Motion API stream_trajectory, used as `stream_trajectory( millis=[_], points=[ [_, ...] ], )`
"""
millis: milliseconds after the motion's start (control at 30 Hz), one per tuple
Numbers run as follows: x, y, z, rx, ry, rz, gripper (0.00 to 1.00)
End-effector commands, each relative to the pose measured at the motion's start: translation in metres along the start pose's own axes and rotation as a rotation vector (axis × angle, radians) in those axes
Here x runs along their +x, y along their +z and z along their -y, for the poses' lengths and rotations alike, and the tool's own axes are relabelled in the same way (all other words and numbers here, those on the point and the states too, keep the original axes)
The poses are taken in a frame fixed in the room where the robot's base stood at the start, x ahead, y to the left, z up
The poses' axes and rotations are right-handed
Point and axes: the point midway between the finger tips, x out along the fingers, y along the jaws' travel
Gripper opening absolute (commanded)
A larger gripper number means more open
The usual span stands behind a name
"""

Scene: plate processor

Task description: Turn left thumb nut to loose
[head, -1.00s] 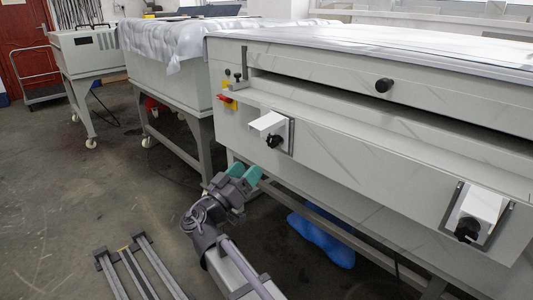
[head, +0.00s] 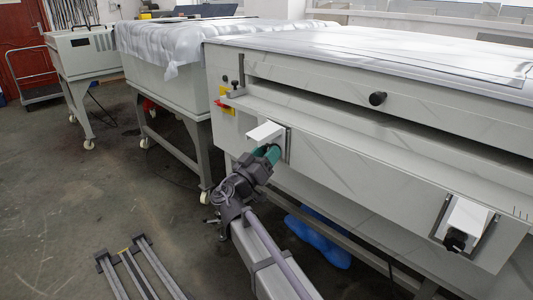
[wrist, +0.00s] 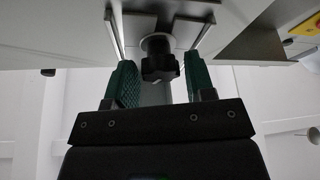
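The left thumb nut (wrist: 159,66) is a black lobed knob under its white bracket, seen in the wrist view. In the head view my gripper hides the nut, and the white bracket (head: 265,132) shows above it. My gripper (wrist: 158,82) has green pads standing apart on either side of the nut, with a gap visible on both sides. My gripper also shows in the head view (head: 267,154), just below the bracket. The right thumb nut (head: 456,241) is a black knob under another white bracket at the lower right.
The processor's pale front panel (head: 350,170) runs behind the gripper. A black round knob (head: 378,98) sits on its upper panel. A red switch (head: 224,103) is left of the bracket. A blue object (head: 318,240) lies on the floor beneath.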

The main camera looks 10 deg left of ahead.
Motion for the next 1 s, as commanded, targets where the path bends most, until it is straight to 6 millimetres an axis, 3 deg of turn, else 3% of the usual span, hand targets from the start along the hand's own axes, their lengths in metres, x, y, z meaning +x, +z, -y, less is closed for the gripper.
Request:
stream_trajectory(
  millis=[333, 667, 1000],
  points=[
    [-0.0001, -0.0001, 0.0000, 0.000, 0.000, 0.000, 0.16],
    [0.0000, -0.0006, -0.0011, -0.042, -0.017, 0.001, 0.16],
    [0.0005, -0.0019, -0.0028, -0.235, -0.097, 0.000, 0.16]
  ],
)
